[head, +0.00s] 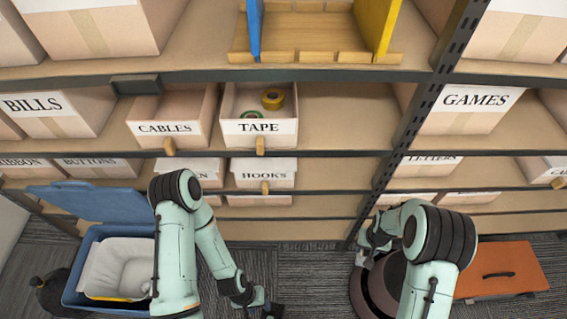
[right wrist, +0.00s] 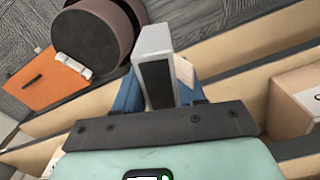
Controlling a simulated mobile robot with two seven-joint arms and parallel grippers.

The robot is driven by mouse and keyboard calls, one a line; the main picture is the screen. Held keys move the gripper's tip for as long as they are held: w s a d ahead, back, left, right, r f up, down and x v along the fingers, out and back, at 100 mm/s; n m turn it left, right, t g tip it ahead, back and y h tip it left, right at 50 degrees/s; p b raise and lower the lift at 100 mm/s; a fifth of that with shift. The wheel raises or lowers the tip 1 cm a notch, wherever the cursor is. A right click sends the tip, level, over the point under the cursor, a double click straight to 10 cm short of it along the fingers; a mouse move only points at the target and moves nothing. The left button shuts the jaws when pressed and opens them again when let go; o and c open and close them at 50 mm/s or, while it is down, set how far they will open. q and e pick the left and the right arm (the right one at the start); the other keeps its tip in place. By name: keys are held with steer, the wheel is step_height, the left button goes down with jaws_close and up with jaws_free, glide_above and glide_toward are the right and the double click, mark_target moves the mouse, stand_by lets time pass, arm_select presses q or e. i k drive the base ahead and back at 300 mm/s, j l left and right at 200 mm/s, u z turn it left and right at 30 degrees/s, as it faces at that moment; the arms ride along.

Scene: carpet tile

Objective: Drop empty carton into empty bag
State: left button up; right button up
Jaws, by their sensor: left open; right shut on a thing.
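A blue bin (head: 78,270) with its lid tilted open stands at the lower left of the head view. A whitish bag (head: 103,265) lines it, open at the top, with a bit of yellow near its lower edge. My left gripper (head: 262,304) is open and empty over the floor, to the right of the bin. My right gripper (head: 366,246) is shut at the right, far from the bin. In the right wrist view its blue fingers hold a light grey, box-like thing with a dark face, likely the carton (right wrist: 154,62). In the head view I cannot make the carton out clearly.
Shelves with labelled boxes fill the back, including an open TAPE box (head: 258,128). A dark round stool-like thing (head: 366,292) stands below my right arm. An orange case (head: 500,270) lies at the right. Bare carpet (head: 300,275) lies between my arms.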

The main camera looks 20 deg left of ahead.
mark_target(145, 279)
steer(key=k+j, duration=0.2)
steer(key=k+j+u, duration=0.15)
steer(key=j, duration=0.3)
steer(key=k+j, duration=0.25)
steer(key=k+j+u, duration=0.1)
steer(key=j, duration=0.3)
steer(key=k+j, duration=0.25)
steer(key=k+j+u, duration=0.15)
steer(key=j, duration=0.3)
steer(key=k+j, duration=0.2)
steer(key=j, duration=0.2)
steer(key=i+j+u, duration=0.2)
steer(key=j, duration=0.7)
steer(key=i+j, duration=0.15)
steer(key=j, duration=0.15)
steer(key=i+j+u, duration=0.1)
steer(key=j, duration=0.2)
steer(key=i+j, duration=0.15)
steer(key=j, duration=0.15)
